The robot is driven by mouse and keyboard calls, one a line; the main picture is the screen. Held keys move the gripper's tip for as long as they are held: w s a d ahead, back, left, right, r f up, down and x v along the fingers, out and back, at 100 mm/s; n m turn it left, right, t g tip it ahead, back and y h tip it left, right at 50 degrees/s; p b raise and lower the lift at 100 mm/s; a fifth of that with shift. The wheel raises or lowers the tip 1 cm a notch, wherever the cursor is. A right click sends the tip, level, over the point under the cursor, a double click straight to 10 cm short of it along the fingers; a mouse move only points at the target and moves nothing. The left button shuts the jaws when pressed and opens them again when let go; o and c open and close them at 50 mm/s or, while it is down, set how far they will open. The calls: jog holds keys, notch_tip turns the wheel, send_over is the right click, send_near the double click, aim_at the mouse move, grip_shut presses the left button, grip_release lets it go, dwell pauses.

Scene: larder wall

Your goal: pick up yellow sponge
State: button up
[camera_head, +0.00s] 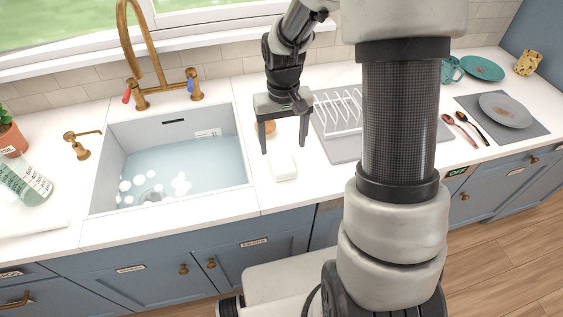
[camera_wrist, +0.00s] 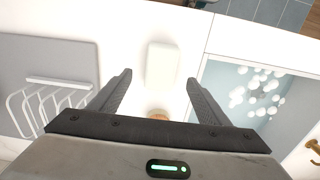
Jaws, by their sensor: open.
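A pale cream-white block with rounded corners (camera_head: 284,168), sponge-shaped, lies on the white counter just right of the sink. It also shows in the wrist view (camera_wrist: 161,65); its colour looks washed out, with hardly any yellow. My gripper (camera_head: 284,147) is open and empty, pointing down over the counter behind and above the block. In the wrist view the gripper's fingers (camera_wrist: 160,78) are spread wider than the block, which lies between and beyond the tips. I see no contact.
The sink (camera_head: 187,160) with water and suds is close on the left. A grey mat with a white dish rack (camera_head: 338,112) is on the right. A round brown item (camera_wrist: 158,114) sits near the block. A yellow spotted object (camera_head: 527,62) stands far right.

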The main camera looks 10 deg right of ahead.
aim_at(282, 160)
jog(key=shift+a+f, duration=0.1)
jog(key=shift+f, duration=3.25)
jog(key=c, duration=1.2)
notch_tip(282, 160, up, 10)
jog(key=shift+r, duration=0.1)
jog(key=o, duration=0.5)
jog(key=c, duration=0.3)
jog(key=shift+c, duration=0.2)
